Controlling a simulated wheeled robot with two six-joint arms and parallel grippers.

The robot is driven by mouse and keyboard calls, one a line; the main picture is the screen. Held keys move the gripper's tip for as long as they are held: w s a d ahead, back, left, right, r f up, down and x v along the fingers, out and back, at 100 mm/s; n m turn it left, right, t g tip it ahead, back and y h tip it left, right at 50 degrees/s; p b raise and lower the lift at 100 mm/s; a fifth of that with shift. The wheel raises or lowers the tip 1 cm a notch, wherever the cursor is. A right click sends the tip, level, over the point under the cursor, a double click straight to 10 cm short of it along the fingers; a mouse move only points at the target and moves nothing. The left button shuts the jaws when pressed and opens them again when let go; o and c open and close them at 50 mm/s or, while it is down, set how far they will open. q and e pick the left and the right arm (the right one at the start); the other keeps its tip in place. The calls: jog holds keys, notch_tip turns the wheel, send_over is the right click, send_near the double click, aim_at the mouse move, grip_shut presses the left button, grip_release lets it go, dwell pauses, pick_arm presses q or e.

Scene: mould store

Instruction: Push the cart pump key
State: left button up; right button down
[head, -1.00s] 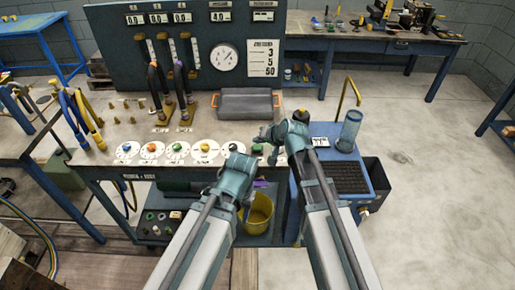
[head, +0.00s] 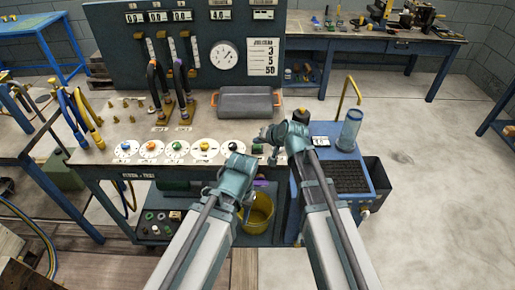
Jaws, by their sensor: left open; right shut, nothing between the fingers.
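The blue cart (head: 369,202) stands at the right end of the bench, with a yellow handle and a clear cylinder (head: 349,129). A small pale panel with dark marks (head: 321,142) is on its top; I cannot make out a separate pump key there. My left gripper (head: 243,205) is open and empty, lower down in front of the bench edge. My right arm hides part of the cart's left side.
The bench (head: 118,133) carries several round dials with coloured knobs, hoses and a grey tray (head: 248,102) with orange handles. A gauge panel (head: 110,44) rises behind it. A yellow bucket (head: 259,212) is under the bench. The floor right of the cart is clear.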

aim_at(259, 148)
jog(key=shift+f+b, duration=0.45)
dwell(0.6)
jog(key=shift+r, duration=0.15)
jog(key=shift+r+p, duration=0.8)
jog(key=shift+p, duration=0.1)
notch_tip(259, 148, up, 6)
jog(key=p, duration=0.6)
